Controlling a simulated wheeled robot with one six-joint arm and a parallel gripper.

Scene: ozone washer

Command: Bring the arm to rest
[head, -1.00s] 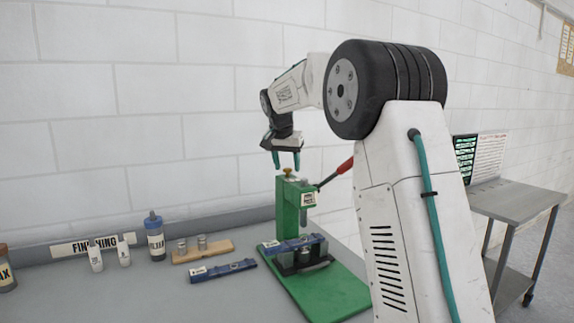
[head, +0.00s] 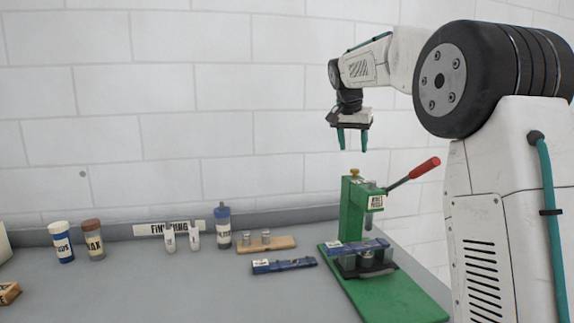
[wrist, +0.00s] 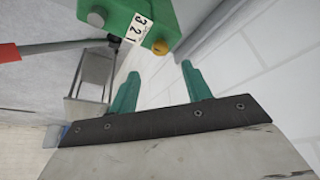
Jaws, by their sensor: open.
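My gripper (head: 352,140) hangs in the air with its two green fingers pointing down. It is open and empty, above and slightly left of the top of the green press (head: 354,205). In the wrist view my gripper (wrist: 158,88) shows its fingers apart with nothing between them. The press (wrist: 122,18) shows there at the top left, apart from the fingers.
The press has a red-handled lever (head: 424,168) sticking up to the right. A blue strip (head: 284,265) lies on the grey bench (head: 190,285) beside it. A wooden block (head: 280,243), several bottles and a blue-capped bottle (head: 222,228) stand along the back. The front bench is mostly clear.

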